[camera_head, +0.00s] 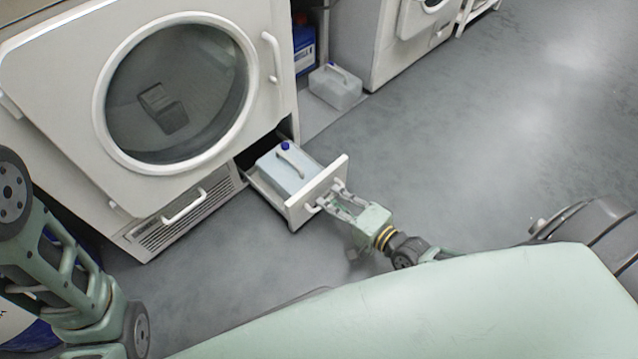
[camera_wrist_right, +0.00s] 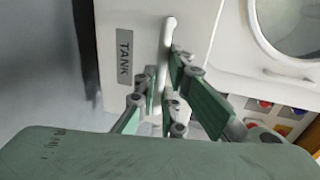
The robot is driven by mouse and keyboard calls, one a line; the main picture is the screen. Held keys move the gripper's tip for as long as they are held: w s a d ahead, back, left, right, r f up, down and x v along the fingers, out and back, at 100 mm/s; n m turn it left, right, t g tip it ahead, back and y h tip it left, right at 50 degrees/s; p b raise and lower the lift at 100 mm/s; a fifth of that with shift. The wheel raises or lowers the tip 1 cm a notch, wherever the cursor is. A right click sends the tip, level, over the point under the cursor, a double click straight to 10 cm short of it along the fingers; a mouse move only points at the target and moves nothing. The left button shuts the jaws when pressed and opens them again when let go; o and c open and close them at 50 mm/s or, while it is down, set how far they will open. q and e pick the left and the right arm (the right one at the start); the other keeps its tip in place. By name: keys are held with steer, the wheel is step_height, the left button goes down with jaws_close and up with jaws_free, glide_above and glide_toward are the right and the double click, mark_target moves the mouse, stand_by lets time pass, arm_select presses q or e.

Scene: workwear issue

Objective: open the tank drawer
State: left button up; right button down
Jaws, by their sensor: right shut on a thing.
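The tank drawer (camera_head: 310,199) stands pulled out from the bottom of the white machine at the left. A pale container with a blue cap (camera_head: 287,168) sits inside it. My right gripper (camera_head: 327,200) is shut on the handle of the drawer front. In the right wrist view the white front bears a grey TANK label (camera_wrist_right: 124,57), and the fingers of my right gripper (camera_wrist_right: 165,92) close around the vertical bar handle (camera_wrist_right: 168,38). My left arm shows at the left edge of the head view, but its gripper is out of view.
The machine's round glass door (camera_head: 177,92) is closed above a vent panel with a handle (camera_head: 184,207). A translucent canister (camera_head: 335,87) stands on the floor behind the drawer. A second white machine (camera_head: 388,45) is farther back.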

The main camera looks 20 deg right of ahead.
steer(key=s, duration=0.1)
steer(key=s+d, duration=0.1)
steer(key=s, duration=0.1)
steer(key=shift+s+f+p, duration=0.1)
steer(key=shift+s+p, duration=0.05)
steer(key=shift+p, duration=0.15)
steer(key=shift+s, duration=0.1)
steer(key=c, duration=1.9)
jaws_free()
steer(key=shift+d, duration=0.2)
steer(key=shift+o, duration=0.2)
steer(key=shift+a, duration=0.1)
steer(key=v, duration=1.2)
